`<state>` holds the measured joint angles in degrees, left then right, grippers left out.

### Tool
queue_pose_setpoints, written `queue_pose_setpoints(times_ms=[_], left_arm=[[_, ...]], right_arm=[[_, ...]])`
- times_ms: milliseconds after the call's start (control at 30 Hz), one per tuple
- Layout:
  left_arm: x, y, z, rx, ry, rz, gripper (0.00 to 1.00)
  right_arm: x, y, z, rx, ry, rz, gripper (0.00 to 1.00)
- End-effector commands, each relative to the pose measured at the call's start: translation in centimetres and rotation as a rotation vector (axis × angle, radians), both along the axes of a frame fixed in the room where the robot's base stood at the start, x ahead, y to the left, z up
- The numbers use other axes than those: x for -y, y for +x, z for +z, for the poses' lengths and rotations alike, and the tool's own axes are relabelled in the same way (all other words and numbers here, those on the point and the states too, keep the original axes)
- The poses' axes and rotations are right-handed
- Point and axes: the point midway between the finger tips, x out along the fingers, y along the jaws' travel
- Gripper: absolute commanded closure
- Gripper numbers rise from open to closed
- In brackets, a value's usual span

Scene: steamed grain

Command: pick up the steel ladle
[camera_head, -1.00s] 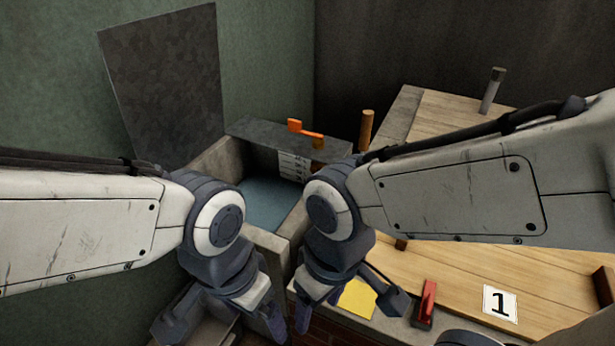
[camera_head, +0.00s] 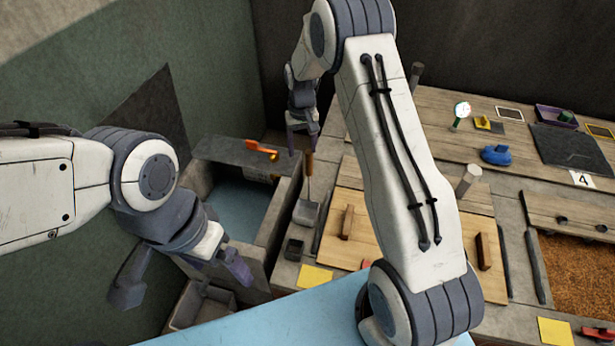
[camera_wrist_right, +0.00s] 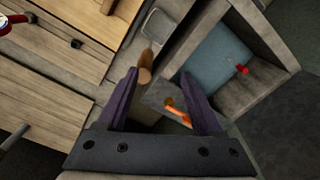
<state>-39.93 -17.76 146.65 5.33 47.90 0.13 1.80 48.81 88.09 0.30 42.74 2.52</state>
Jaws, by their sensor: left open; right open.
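My left gripper (camera_head: 185,275) is open and empty at the lower left, away from the ladle.
The water basin (camera_head: 247,249) has stone walls and a dark slab with an orange handle (camera_head: 261,150). A small dark box (camera_head: 294,249) and a yellow square (camera_head: 314,277) lie near the ladle. Wooden boards (camera_head: 338,245) with raised handles fill the counter to the right.

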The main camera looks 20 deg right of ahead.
Motion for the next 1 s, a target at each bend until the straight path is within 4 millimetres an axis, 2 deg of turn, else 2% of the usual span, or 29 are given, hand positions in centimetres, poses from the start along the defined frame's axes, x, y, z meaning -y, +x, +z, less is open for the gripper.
queue_pose_setpoints(times_ms=[33, 200, 500, 667, 767, 900, 1000], left_arm=[[0.0, 0.0, 1.3, -0.001, 0.001, 0.000, 0.07], [0.0, 0.0, 2.2, -0.001, 0.001, 0.000, 0.07], [0.0, 0.0, 3.7, -0.001, 0.001, -0.003, 0.07], [0.0, 0.0, 4.1, 0.000, 0.001, -0.004, 0.07], [0.0, 0.0, 5.1, 0.000, 0.001, -0.005, 0.07], [0.0, 0.0, 6.6, 0.001, 0.000, -0.007, 0.07], [0.0, 0.0, 6.9, 0.001, 0.000, -0.008, 0.07]], right_arm=[[1.0, 0.4, 0.3, -0.005, -0.001, -0.018, 0.33], [2.4, 1.0, -0.7, -0.008, -0.003, -0.044, 0.33], [2.4, 1.0, -5.1, -0.009, -0.003, -0.045, 0.33], [2.4, 1.0, -6.0, -0.007, -0.003, -0.044, 0.33], [2.4, 0.9, -6.8, -0.010, -0.003, -0.044, 0.33], [2.5, 0.8, -8.6, -0.010, -0.003, -0.045, 0.33], [2.5, 0.9, -10.0, -0.008, -0.003, -0.045, 0.33]])
